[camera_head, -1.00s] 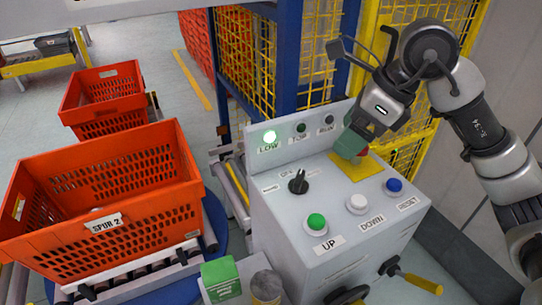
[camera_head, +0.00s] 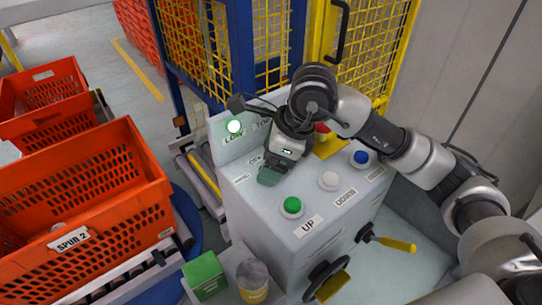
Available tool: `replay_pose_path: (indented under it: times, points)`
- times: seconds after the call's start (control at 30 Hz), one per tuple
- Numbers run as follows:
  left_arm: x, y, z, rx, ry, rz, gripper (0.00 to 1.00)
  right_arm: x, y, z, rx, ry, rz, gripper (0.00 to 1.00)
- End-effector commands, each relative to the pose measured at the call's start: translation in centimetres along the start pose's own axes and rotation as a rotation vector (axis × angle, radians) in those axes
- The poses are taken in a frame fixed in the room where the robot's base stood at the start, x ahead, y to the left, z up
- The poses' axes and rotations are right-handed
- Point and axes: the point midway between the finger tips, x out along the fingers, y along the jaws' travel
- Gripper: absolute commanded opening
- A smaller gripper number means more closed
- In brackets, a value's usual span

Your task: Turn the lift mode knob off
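The lift control box (camera_head: 243,205) is a grey cabinet with a sloped top panel. The black lift mode knob, seen on the panel's left part earlier, is now hidden behind my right gripper (camera_head: 270,178). The gripper points down at that part of the panel, its greenish fingertips at or just above the surface. I cannot tell whether it touches the knob or whether the fingers are open. The LOW lamp (camera_head: 234,127) glows green. My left gripper is not in view.
The panel's front row holds a green UP button (camera_head: 292,205), a white DOWN button (camera_head: 329,180) and a blue RESET button (camera_head: 361,157). A red button (camera_head: 322,128) sits on a yellow plate behind. Orange totes (camera_head: 150,195) stand left. A yellow fence (camera_head: 380,45) rises behind.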

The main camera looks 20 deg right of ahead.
Motion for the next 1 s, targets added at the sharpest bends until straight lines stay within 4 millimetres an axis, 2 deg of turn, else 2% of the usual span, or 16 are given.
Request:
replay_pose_path:
  times: [0.27,0.37,0.6,0.83,1.0]
  points:
    - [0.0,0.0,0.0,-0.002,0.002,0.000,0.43,0.2,0.0,0.0,0.000,0.000,-0.001,0.81]
    - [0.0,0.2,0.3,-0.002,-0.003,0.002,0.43,0.2,0.0,0.0,0.000,0.000,-0.001,0.69]
    - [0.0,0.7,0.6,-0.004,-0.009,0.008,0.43,0.2,0.0,0.0,0.000,-0.001,-0.001,0.32]
    - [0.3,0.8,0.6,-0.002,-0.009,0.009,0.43,0.3,0.0,0.0,-0.016,-0.001,0.006,0.32]
    - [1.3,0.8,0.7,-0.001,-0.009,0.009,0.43,0.4,-0.1,-0.1,-0.076,-0.002,0.029,0.32]
